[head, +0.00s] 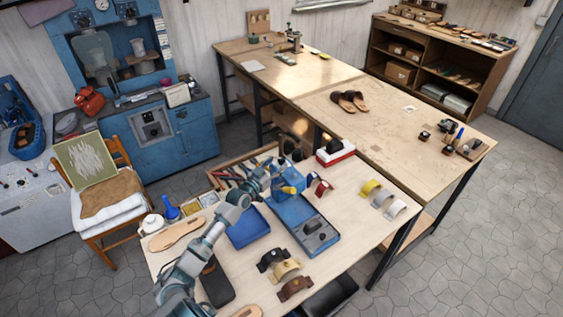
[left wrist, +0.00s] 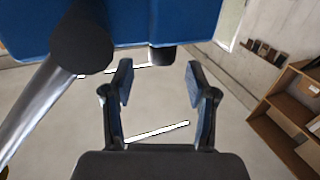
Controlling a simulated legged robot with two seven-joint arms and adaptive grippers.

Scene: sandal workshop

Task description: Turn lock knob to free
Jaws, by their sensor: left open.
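A blue machine (head: 308,228) with a raised blue head (head: 289,181) stands on the front bench. In the left wrist view a blue body (left wrist: 220,20) fills the top, close up. A large round black knob (left wrist: 82,38) sits on it with a metal bar at its left, and a short dark cylinder (left wrist: 162,55) shows beside it. I cannot tell which is the lock knob. My left gripper (left wrist: 158,90) is open and empty, below and apart from the blue body. In the head view my left arm reaches up to the blue head; its fingers are hard to make out.
A blue tray (head: 247,226), sandal soles (head: 177,235) and curved straps (head: 285,270) lie around the machine. A red and white box (head: 335,153) stands behind it.

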